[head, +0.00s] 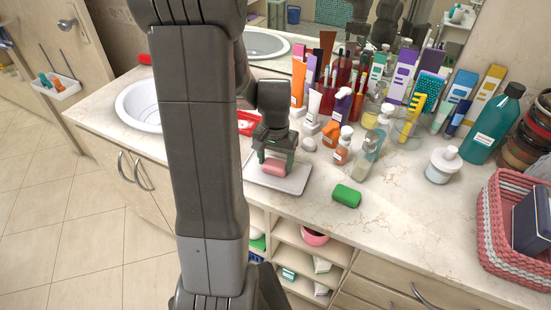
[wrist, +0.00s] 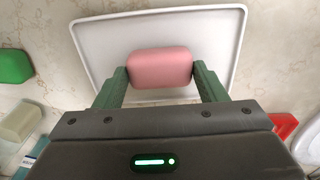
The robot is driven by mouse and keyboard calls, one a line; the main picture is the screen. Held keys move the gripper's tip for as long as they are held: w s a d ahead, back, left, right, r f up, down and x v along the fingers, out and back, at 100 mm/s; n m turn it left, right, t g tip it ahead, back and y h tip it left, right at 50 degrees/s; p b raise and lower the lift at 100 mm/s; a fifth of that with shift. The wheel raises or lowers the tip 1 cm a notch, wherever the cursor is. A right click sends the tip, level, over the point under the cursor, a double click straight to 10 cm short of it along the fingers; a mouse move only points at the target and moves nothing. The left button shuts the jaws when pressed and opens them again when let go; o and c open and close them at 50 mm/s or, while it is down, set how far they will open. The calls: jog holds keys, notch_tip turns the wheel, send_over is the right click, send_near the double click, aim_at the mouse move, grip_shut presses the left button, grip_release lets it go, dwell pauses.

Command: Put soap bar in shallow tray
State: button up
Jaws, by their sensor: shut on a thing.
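The soap bar is a pink rounded block (head: 273,168) held between the fingers of my gripper (head: 275,160). In the wrist view the pink soap bar (wrist: 160,68) sits between the two green fingertips of my gripper (wrist: 162,82). The shallow tray (head: 297,183) is a white, low-rimmed rectangle on the counter. In the wrist view the tray (wrist: 222,50) lies beneath the soap bar, which is over its inner area. I cannot tell whether the soap touches the tray floor. My arm hides part of the tray's left side in the head view.
A green block (head: 347,195) lies right of the tray. Several bottles, including a clear pump bottle (head: 370,152), crowd behind it. A red tray (head: 247,123) is at the back left, beyond it a white sink (head: 138,106). A pink basket (head: 491,215) stands far right.

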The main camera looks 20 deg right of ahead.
aim_at(276, 163)
jog(key=shift+f, duration=0.25)
jog(key=o, duration=1)
jog(key=shift+r, duration=0.1)
jog(key=shift+r, duration=0.1)
notch_tip(276, 163, up, 12)
jog(key=shift+r+b, duration=0.1)
jog(key=shift+b, duration=0.2)
